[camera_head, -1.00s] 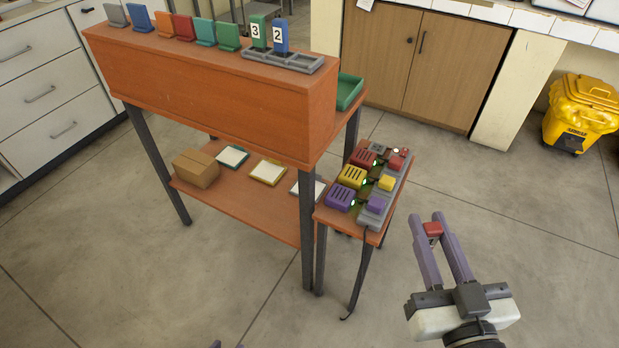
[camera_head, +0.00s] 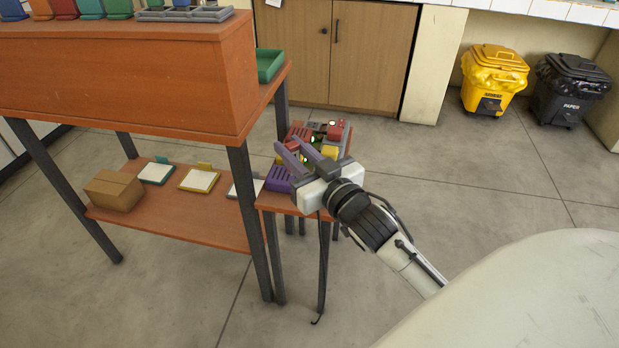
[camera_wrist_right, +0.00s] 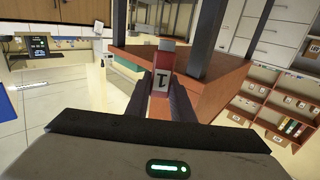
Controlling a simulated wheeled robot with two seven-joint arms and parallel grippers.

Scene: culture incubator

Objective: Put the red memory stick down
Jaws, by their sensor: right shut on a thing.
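My right gripper (camera_head: 297,146) is over the small side table (camera_head: 278,203) in the head view, its two fingers pointing away to the upper left. It is shut on the red memory stick, which shows in the right wrist view (camera_wrist_right: 163,57) as a red piece with a white label marked 1 between the fingers. In the head view I cannot make the held stick out clearly from the coloured things behind it. My left gripper is not in view.
Purple (camera_head: 277,180), red and yellow blocks crowd the side table, partly hidden by my gripper. A tall orange shelf unit (camera_head: 190,90) stands close on the left, with a green tray (camera_head: 270,66) at its end.

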